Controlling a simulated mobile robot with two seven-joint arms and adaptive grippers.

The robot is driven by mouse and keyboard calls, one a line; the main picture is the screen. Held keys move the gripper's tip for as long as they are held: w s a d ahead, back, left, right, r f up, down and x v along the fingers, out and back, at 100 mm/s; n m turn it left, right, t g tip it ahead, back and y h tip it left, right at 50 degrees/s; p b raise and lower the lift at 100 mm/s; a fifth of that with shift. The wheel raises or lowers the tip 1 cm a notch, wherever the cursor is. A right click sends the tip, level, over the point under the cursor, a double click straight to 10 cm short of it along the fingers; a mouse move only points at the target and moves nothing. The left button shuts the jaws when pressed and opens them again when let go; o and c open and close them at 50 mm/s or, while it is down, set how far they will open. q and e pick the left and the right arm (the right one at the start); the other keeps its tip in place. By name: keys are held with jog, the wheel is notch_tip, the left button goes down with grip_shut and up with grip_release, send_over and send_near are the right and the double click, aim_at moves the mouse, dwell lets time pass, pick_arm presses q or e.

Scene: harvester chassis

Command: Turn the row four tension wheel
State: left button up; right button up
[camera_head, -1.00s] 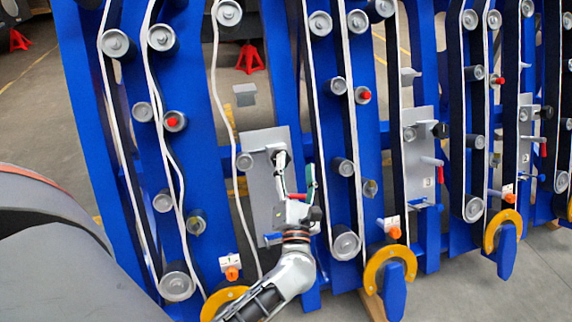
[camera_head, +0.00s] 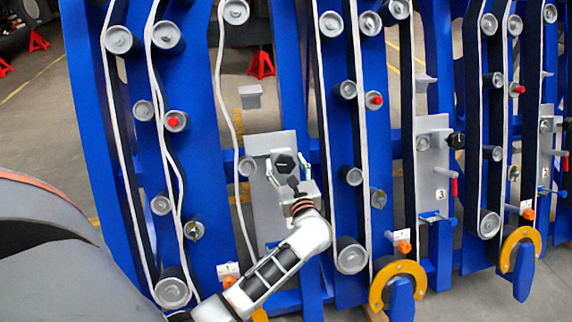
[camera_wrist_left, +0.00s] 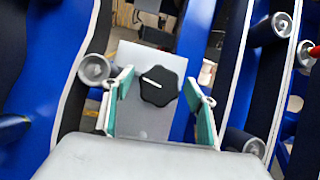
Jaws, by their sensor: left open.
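A black lobed tension wheel (camera_head: 285,165) with a white line on its face is on a grey plate (camera_head: 262,210) on the blue frame. In the left wrist view the wheel (camera_wrist_left: 159,86) shows in front of the plate (camera_wrist_left: 140,123), with the line slightly tilted. My left gripper (camera_head: 286,163) is open, with one finger on each side of the wheel. In the wrist view its green-padded fingers (camera_wrist_left: 158,92) stand apart with gaps beside the wheel. No row number is readable on this plate. My right gripper is not in view.
Another grey plate (camera_head: 432,185) marked 3, with a black knob (camera_head: 456,140) and a red-handled lever, is to the right. Rollers with white belts flank my gripper, including a grey roller (camera_head: 247,166) close left.

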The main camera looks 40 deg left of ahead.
pick_arm(q)
jog(key=shift+w+a, duration=0.1)
jog(key=shift+a, duration=0.05)
jog(key=shift+c, duration=0.4)
jog(key=c, duration=1)
jog(key=shift+c, duration=0.2)
jog(key=shift+r, duration=0.1)
